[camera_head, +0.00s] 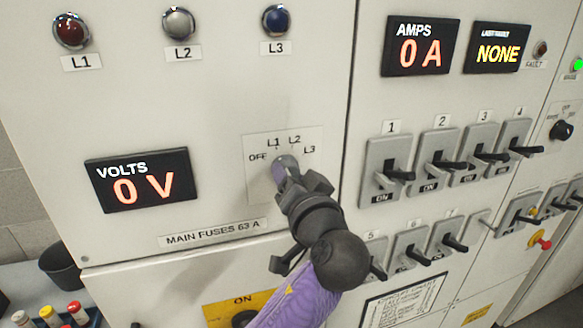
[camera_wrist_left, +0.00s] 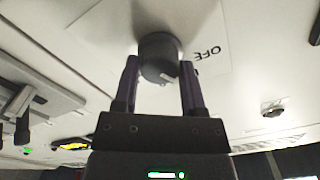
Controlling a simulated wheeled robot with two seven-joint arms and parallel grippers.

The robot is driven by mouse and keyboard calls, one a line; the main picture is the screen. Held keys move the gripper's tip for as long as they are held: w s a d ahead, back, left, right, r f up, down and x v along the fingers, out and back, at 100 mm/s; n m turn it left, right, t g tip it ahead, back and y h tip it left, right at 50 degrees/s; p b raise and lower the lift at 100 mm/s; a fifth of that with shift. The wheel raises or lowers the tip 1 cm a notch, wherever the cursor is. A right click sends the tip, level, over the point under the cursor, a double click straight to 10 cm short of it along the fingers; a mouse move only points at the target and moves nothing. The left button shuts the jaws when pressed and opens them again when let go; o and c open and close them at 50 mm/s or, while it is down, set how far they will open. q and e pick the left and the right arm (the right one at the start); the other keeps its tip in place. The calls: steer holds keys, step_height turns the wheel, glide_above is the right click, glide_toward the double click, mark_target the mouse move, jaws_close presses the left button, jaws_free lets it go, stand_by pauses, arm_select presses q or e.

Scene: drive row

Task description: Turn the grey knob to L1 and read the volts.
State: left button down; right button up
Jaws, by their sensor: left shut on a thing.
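The grey knob (camera_head: 285,163) sits on a white plate (camera_head: 312,140) marked OFF, L1, L2 and L3. My left gripper (camera_head: 288,175) is shut on it and hides much of it in the head view. In the left wrist view the knob (camera_wrist_left: 158,52) shows dark between the two fingers of the gripper (camera_wrist_left: 160,82), with a small pale mark on its edge. The OFF label (camera_wrist_left: 207,52) shows upside down beside it. I cannot tell for sure which label the knob points to. The volts display (camera_head: 140,180) reads 0 V. My right gripper is not in view.
Above are the L1 (camera_head: 71,31), L2 (camera_head: 179,23) and L3 (camera_head: 276,21) lamps, all looking unlit. The amps display (camera_head: 420,47) reads 0 A; the last-fault display (camera_head: 496,48) reads NONE. Several breaker switches (camera_head: 390,170) stick out to the right of my arm.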

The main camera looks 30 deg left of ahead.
arm_select(q)
steer(key=shift+m, duration=0.4)
steer(key=shift+c, duration=0.7)
jaws_free()
steer(key=b+v, duration=0.1)
steer(key=v, duration=0.9)
steer(key=shift+a, duration=0.1)
